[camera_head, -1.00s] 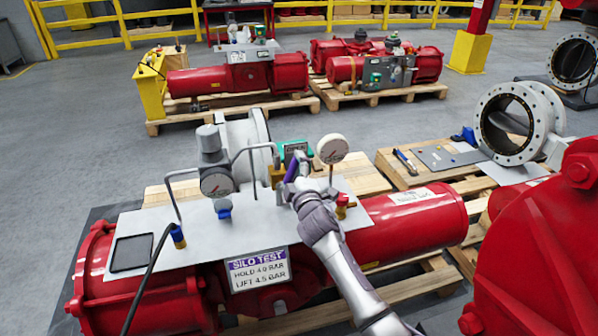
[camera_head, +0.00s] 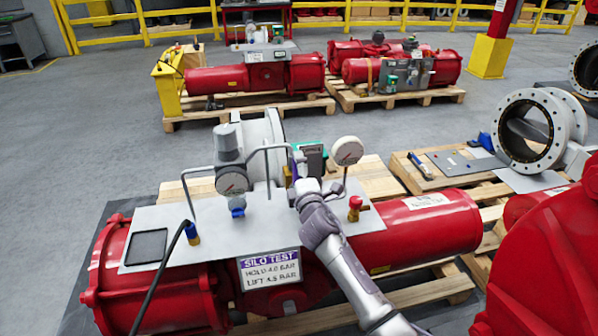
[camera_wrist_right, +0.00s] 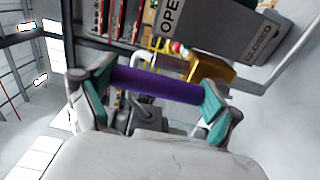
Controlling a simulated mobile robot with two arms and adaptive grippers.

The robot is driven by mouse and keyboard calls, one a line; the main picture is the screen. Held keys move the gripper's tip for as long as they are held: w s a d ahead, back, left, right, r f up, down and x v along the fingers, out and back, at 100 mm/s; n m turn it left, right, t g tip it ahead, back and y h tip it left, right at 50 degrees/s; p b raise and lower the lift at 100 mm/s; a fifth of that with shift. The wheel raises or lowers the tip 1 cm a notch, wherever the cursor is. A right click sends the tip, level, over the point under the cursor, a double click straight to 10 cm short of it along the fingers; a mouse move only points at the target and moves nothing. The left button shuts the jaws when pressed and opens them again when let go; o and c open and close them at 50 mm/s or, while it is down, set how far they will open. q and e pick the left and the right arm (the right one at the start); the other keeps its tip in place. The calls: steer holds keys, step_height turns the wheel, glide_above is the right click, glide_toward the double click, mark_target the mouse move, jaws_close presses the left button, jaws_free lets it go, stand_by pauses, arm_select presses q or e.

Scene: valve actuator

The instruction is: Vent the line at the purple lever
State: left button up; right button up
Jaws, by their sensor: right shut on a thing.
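The purple lever (camera_wrist_right: 158,86) shows as a purple bar between the teal-padded fingers of my right gripper (camera_wrist_right: 155,90) in the wrist view. The gripper is shut on it. In the head view my right gripper (camera_head: 306,187) is at the lever, over the grey panel, and only a small bit of purple shows. A grey box with "OPEN" and "CLOSED" lettering (camera_wrist_right: 225,30) is just beyond the lever, with a brass-coloured part (camera_wrist_right: 210,68) below it. The panel (camera_head: 265,222) sits on a red actuator (camera_head: 420,225). My left gripper is not in view.
Around my right gripper stand a round white gauge (camera_head: 347,151), a red-handled valve (camera_head: 355,205), bent grey pipes and a second gauge (camera_head: 232,182). A "SILO TEST" sign (camera_head: 269,268) hangs at the panel's front. A large red housing (camera_head: 550,255) is at right.

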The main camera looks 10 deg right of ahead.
steer(key=o, duration=1.4)
steer(key=s, duration=1.2)
steer(key=shift+d, duration=0.2)
